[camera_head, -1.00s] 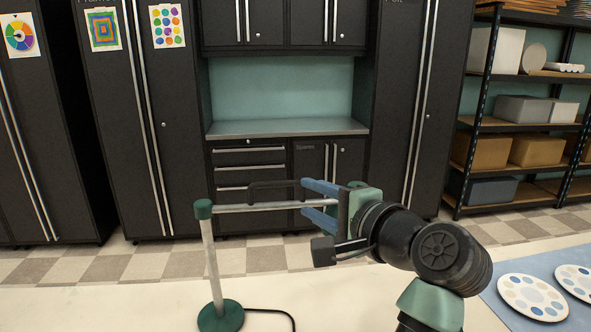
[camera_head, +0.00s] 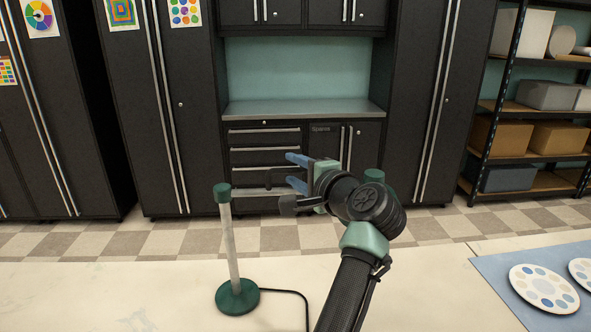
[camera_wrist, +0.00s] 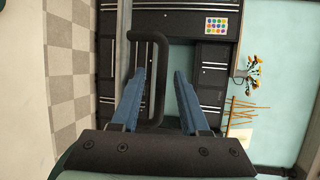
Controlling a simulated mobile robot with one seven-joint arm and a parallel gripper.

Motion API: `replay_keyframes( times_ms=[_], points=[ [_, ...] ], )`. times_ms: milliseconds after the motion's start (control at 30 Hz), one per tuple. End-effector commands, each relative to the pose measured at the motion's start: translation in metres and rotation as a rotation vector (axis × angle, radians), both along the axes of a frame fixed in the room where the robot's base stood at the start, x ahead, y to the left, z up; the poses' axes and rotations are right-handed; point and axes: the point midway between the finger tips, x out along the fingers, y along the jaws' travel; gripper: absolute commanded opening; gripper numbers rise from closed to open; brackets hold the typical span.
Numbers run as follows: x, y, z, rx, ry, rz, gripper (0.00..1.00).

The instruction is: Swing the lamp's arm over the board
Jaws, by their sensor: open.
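The lamp (camera_head: 229,240) stands on the pale tabletop, with a round green base, a pale upright post and a green cap. Its arm runs right from the cap, faint against the drawers and partly hidden behind my gripper. A green end piece (camera_head: 374,175) shows beyond my wrist, probably the lamp's head. My gripper (camera_head: 293,172) is open, its blue fingers pointing left. In the wrist view, a black loop-shaped handle (camera_wrist: 157,75) shows at and between the fingers; I cannot tell whether it touches them. No board can be told for certain.
A blue mat (camera_head: 500,275) with white paint palettes (camera_head: 544,289) lies at the right of the table. A black cord runs from the lamp's base. The table's left side is clear. Dark cabinets (camera_head: 165,110) and a shelf rack stand beyond the floor.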

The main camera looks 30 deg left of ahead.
Motion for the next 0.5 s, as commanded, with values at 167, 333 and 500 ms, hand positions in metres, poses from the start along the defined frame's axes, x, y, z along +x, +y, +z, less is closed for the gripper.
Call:
replay_keyframes(
  times_ms=[167,333,500],
  points=[
    [-0.0001,-0.0003,0.0,0.0,0.0,0.0,0.3],
    [-0.0001,-0.0004,0.0001,0.0,0.0,0.0,0.0],
    [-0.0001,-0.0005,0.0001,0.0,0.0,0.0,0.0]
  ],
)
